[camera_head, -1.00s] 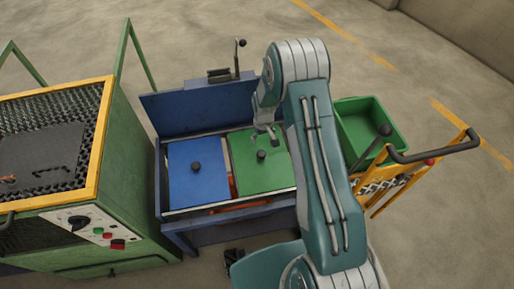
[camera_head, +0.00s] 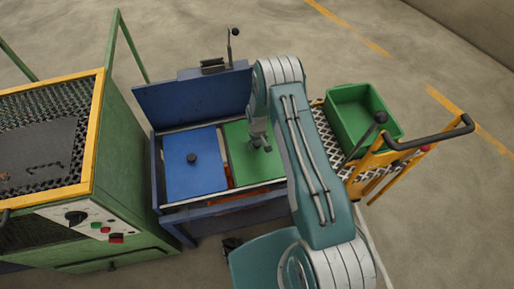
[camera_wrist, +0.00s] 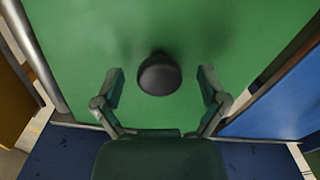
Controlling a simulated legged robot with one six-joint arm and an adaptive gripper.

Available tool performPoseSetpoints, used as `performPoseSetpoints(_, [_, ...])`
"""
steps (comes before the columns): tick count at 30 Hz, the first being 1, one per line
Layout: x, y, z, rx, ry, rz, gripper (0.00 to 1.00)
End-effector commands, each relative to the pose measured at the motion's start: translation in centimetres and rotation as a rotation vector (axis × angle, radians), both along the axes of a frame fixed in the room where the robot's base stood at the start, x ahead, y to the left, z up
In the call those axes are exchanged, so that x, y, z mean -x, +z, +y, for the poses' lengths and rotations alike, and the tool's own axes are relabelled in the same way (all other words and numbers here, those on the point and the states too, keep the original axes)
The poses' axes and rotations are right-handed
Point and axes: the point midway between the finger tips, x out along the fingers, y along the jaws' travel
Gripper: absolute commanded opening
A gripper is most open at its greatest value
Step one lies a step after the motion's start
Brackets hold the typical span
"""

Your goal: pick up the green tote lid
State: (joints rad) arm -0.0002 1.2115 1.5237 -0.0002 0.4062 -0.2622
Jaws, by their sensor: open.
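The green tote lid (camera_head: 240,163) lies flat on the blue workbench, to the right of the blue lid. Its round black knob (camera_wrist: 160,74) shows in the wrist view between the fingertips, slightly beyond them. My gripper (camera_head: 260,147) is over the lid and its knob, pointing down. In the wrist view my gripper (camera_wrist: 161,82) has its two fingers spread apart on either side of the knob, touching neither side. My arm hides the right part of the lid in the head view.
The blue lid (camera_head: 194,176) with its black knob lies beside the green lid. The bench's raised blue panel (camera_head: 185,100) stands behind. A yellow cart (camera_head: 376,163) with a green tote (camera_head: 361,114) stands at right. The green furnace (camera_head: 133,170) stands at left.

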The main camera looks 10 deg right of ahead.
Motion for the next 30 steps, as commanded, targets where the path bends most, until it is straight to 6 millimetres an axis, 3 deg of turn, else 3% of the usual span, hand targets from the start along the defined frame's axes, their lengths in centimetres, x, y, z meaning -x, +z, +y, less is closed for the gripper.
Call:
performPoseSetpoints(7, [0.0, -0.2, 0.0, 0.0, 0.0, -0.001, 0.93])
performPoseSetpoints(8, [0.0, -0.2, 0.0, 0.0, 0.0, -0.001, 0.84])
performPoseSetpoints(13, [0.0, -0.2, 0.0, 0.0, 0.0, -0.001, 0.08])
performPoseSetpoints(14, [0.0, -0.2, 0.0, 0.0, 0.0, -0.001, 0.0])
performPoseSetpoints(25, [0.0, -0.2, 0.0, 0.0, 0.0, 0.001, 0.0])
performPoseSetpoints(30, [0.0, 1.0, 0.0, 0.0, 0.0, 0.0, 0.0])
